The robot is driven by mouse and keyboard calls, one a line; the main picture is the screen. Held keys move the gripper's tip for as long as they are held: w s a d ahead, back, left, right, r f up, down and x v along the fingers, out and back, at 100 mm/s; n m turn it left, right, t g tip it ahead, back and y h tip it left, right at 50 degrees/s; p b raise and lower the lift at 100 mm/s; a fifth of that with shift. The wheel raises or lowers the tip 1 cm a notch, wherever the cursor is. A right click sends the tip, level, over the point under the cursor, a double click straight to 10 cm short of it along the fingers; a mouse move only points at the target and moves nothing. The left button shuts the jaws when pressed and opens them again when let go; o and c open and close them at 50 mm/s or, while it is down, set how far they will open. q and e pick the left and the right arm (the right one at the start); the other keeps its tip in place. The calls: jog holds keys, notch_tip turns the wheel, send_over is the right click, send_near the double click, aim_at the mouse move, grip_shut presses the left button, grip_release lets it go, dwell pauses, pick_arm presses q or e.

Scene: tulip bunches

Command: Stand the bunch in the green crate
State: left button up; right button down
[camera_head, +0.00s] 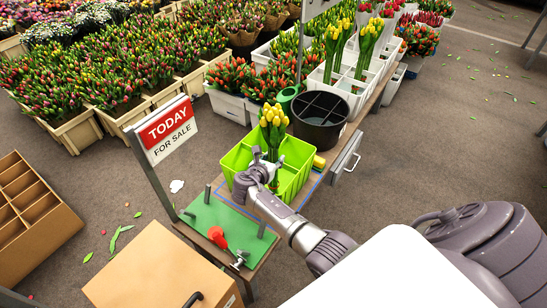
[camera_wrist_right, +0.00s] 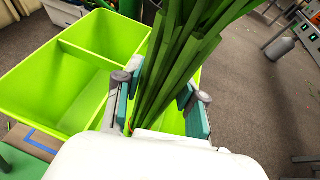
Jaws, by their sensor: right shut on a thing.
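The bunch of yellow tulips (camera_head: 273,118) stands roughly upright at the green crate. My right gripper (camera_head: 258,172) is shut on its stems. In the right wrist view the long green stems (camera_wrist_right: 178,60) run up between the fingers (camera_wrist_right: 160,105). The lime green crate (camera_head: 236,160) sits on the wooden table, and in the right wrist view its rim and dividing wall (camera_wrist_right: 85,55) show to the left of the stems. The stem ends are hidden by my gripper, so I cannot tell whether they touch the crate floor. My left gripper is not in view.
A dark divided bucket (camera_head: 320,108) stands just behind the crate. White crates with tulips (camera_head: 352,85) are farther back. A "TODAY FOR SALE" sign (camera_head: 163,130) rises at left. A green mat (camera_head: 215,225) with a red-handled tool (camera_head: 218,237) lies in front.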

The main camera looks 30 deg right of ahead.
jog(key=shift+f, duration=0.35)
jog(key=shift+f+b, duration=0.4)
jog(key=shift+f, duration=0.15)
grip_release()
dwell(0.5)
dwell(0.5)
jog(key=v, duration=1.2)
